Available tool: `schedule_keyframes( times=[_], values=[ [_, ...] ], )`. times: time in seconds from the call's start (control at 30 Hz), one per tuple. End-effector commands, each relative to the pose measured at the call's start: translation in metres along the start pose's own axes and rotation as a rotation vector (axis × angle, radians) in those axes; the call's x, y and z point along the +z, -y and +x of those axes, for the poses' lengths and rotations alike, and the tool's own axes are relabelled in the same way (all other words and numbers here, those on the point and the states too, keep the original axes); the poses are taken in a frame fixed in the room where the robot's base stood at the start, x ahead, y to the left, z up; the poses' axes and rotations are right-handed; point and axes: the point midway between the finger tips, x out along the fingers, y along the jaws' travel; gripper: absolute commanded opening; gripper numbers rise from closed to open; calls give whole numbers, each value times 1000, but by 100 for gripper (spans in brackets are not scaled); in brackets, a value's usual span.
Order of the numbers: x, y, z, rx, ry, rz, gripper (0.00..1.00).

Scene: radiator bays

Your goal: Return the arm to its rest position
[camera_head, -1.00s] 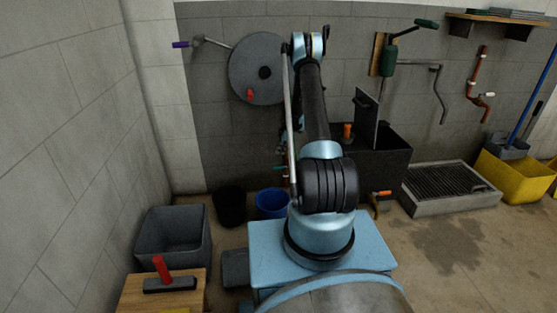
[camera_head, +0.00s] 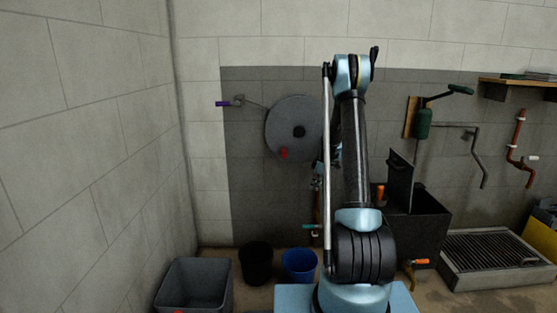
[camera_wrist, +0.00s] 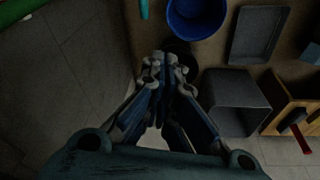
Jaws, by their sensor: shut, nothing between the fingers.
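My gripper (camera_wrist: 165,60) shows in the wrist view with its fingers together and nothing between them. It hangs over the floor, with the black bucket (camera_wrist: 182,50) partly hidden behind its fingertips. In the head view my arm stands upright from its light blue base, folded at a high elbow. The gripper itself cannot be made out there, hidden behind the arm.
The blue bucket (camera_head: 299,265), black bucket (camera_head: 256,263) and grey bin (camera_head: 195,287) stand left of my arm. A round grey disc (camera_head: 294,128) hangs on the wall. A dark tank (camera_head: 425,225) and a grated drain tray (camera_head: 492,258) stand right.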

Motion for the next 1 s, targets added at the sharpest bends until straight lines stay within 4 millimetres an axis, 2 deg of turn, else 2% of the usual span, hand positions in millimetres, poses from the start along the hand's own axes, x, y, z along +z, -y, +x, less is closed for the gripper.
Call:
schedule_keyframes(
  times=[0.03,0.1,0.5,0.7,1.0],
  values=[
    [-2,9,-16,3,4,23,0],
    [-5,19,-34,7,8,58,0],
    [-12,91,-125,33,35,260,0],
    [-12,133,-162,49,46,360,0],
    [-6,201,-205,75,59,510,0]
  ],
)
